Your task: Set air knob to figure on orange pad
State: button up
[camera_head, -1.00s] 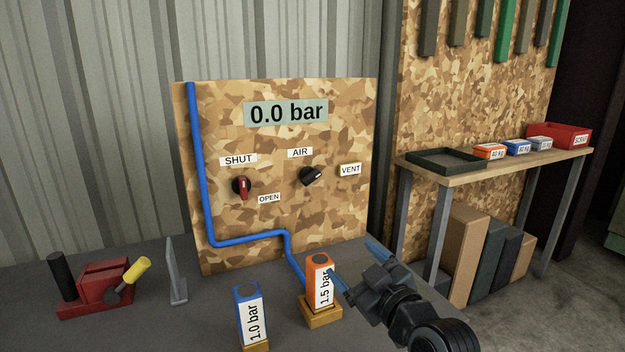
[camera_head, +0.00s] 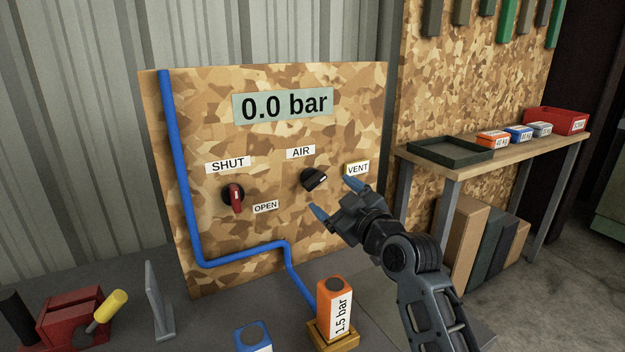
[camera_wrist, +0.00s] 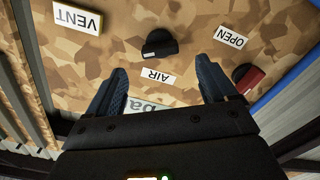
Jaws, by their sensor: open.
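The black air knob (camera_head: 313,179) is on the camouflage board below the AIR label (camera_head: 300,152). Its pale pointer mark faces right and slightly up. The knob also shows in the wrist view (camera_wrist: 158,44), ahead of the fingers. My gripper (camera_head: 333,200) is open and empty, its blue-tipped fingers in front of the board, just right of and below the knob, apart from it. The orange block (camera_head: 334,296) reads "1.5 bar" and stands on a yellow-brown base (camera_head: 334,338). The display (camera_head: 284,105) reads 0.0 bar.
The red shut/open handle (camera_head: 235,198) hangs pointing down, left of the air knob. The VENT label (camera_head: 357,169) is close to my gripper. A blue hose (camera_head: 184,190) runs down the board. A blue block (camera_head: 253,338) and a red clamp-like thing (camera_head: 75,318) stand on the bench.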

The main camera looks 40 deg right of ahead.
aim_at(317, 183)
jog(key=shift+p+x, duration=0.4)
jog(key=shift+x, duration=3.2)
jog(key=shift+c, duration=0.5)
jog(key=c, duration=1)
jog(key=shift+o, duration=0.2)
